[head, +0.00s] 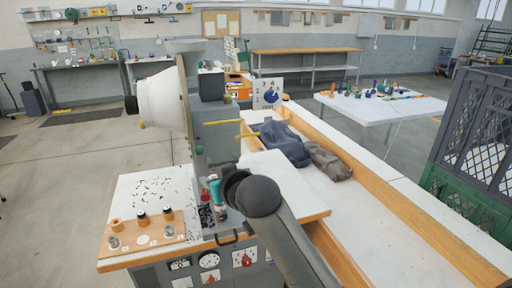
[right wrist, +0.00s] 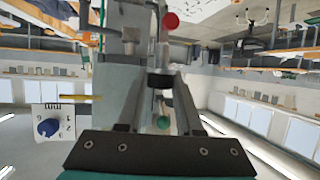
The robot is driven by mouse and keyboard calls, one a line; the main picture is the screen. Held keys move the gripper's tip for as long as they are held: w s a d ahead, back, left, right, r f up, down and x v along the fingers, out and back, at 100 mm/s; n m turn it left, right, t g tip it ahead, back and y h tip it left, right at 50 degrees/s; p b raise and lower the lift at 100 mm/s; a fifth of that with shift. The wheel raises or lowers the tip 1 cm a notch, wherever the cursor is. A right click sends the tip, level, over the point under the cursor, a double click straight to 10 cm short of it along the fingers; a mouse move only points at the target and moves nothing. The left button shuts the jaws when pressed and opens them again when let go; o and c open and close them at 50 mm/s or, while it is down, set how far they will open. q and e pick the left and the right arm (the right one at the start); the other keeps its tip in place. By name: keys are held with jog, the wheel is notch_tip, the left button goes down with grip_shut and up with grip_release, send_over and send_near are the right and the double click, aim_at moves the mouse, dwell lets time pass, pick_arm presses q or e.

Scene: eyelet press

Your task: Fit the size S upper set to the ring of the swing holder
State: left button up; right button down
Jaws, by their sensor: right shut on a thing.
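My right gripper (head: 208,190) is at the front of the press, below its column; its fingers are mostly hidden in the head view. In the right wrist view the gripper (right wrist: 160,85) is shut on a small dark round piece, seen between the fingertips; this appears to be an upper set (right wrist: 160,80). Its size mark cannot be read. The wooden rack (head: 128,250) at the front left holds several small dark, metal and tan pieces, with a pale round spot between two metal ones. I cannot clearly make out the swing holder's ring. My left gripper is not in view.
The press column (head: 190,105) carries a white cone-shaped part (head: 162,100). A white board (head: 150,188) with scattered small dark bits lies left of it. A numbered dial plate (head: 268,93) stands behind. Folded dark cloth (head: 283,143) lies on the right-hand bench.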

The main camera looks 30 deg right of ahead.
jog(key=d+m+h+p, duration=0.1)
jog(key=d+p, duration=1)
jog(key=shift+f, duration=0.4)
notch_tip(320, 180, down, 6)
jog(key=b, duration=0.3)
jog(key=shift+r+b, duration=0.1)
jog(key=shift+b, duration=0.3)
jog(key=shift+r+p, duration=0.1)
jog(key=shift+p, duration=0.75)
dwell(1.1)
jog(key=shift+f, duration=0.45)
